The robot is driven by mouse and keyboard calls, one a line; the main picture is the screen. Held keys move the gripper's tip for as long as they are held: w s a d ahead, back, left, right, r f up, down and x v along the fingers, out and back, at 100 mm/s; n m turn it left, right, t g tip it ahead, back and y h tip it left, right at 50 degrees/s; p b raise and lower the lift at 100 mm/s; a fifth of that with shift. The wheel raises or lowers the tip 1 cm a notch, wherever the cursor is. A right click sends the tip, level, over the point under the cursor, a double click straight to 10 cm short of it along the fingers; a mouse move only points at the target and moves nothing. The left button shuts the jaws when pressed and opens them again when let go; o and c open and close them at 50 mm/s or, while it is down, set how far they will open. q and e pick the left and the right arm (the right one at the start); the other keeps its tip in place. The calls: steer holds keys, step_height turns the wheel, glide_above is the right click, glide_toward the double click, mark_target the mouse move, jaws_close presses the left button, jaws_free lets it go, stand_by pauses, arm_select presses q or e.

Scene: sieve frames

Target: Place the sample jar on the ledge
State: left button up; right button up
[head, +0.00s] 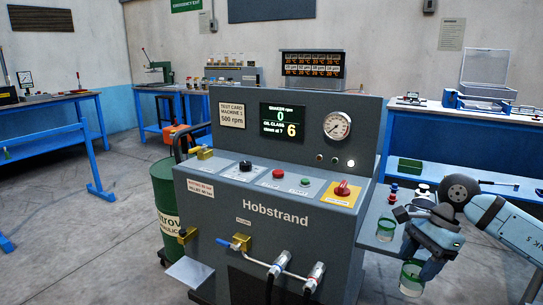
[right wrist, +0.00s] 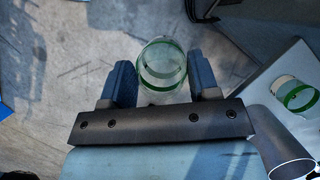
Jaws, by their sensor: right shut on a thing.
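My right gripper (head: 414,262) is shut on a clear glass jar with green bands (head: 411,280), held in the air at the right of the machine. In the right wrist view the held jar (right wrist: 162,62) sits between the two fingers (right wrist: 162,80), with floor behind it. A similar green-banded jar (head: 386,230) stands on the grey side ledge (head: 371,222) at the machine's right. That jar (right wrist: 293,96) and the ledge (right wrist: 268,78) also show at the right of the wrist view. The held jar is apart from the ledge. My left gripper is out of view.
The grey Hobstrand machine (head: 275,212) fills the middle; its display reads 0 and 6. Small red and blue items (head: 393,190) are at the ledge's back. A small plate (head: 190,272) juts out low at left, by a green drum (head: 166,205). A blue bench (head: 470,128) stands behind.

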steer(key=w+a+f+n+g+h, duration=0.25)
steer(key=a+f+n+h, duration=0.4)
steer(key=n, duration=0.85)
arm_select(q)
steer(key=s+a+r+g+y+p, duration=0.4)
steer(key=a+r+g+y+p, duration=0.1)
steer(key=p, duration=3.2)
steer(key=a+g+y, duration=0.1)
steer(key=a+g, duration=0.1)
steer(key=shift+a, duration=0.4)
arm_select(e)
steer(key=s+r, duration=0.3)
steer(key=r, duration=0.7)
steer(key=s+r+y, duration=0.1)
steer(key=s+r, duration=0.3)
steer(key=r, duration=0.6)
steer(key=s+r+y, duration=0.1)
steer(key=s+r, duration=0.3)
steer(key=r, duration=0.7)
steer(key=shift+a+g, duration=0.3)
steer(key=shift+g, duration=0.05)
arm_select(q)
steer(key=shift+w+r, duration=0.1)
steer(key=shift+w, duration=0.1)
arm_select(e)
steer(key=shift+w+r, duration=0.1)
steer(key=shift+w, duration=0.1)
